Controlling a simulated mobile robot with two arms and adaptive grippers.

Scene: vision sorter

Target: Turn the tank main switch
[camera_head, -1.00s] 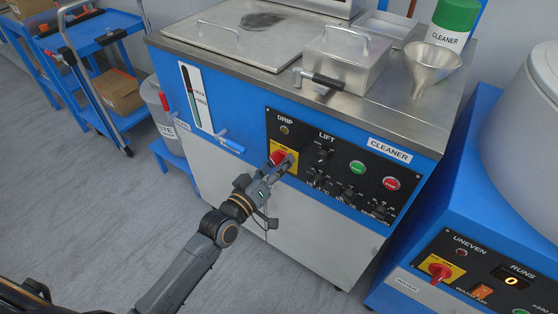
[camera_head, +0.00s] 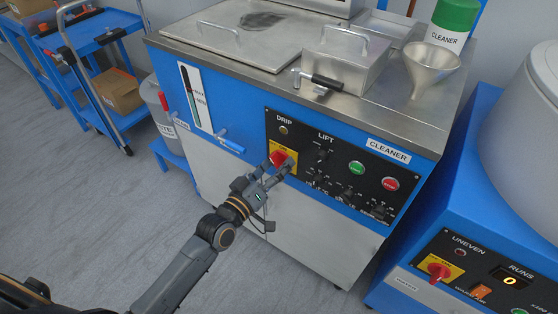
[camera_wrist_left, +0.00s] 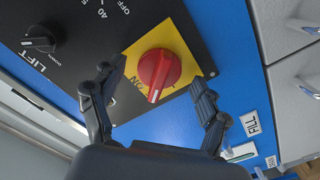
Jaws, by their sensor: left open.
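The tank main switch (camera_head: 279,157) is a red rotary knob on a yellow plate at the left end of the black control panel of the blue cleaner tank. In the left wrist view the red knob (camera_wrist_left: 159,72) sits between and beyond my fingertips, with its ridge pointing towards the "ON" mark. My left gripper (camera_head: 276,170) is open in front of the switch, and its fingers partly cover the plate. In the wrist view its two fingers (camera_wrist_left: 157,92) stand apart on both sides of the knob; whether they touch it I cannot tell. My right gripper is out of view.
The panel also holds a black lift knob (camera_head: 322,155), a green button (camera_head: 357,168) and a red stop button (camera_head: 390,184). A blue-handled valve (camera_head: 230,145) is left of the panel. Another machine with its own red switch (camera_head: 439,270) stands at the right.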

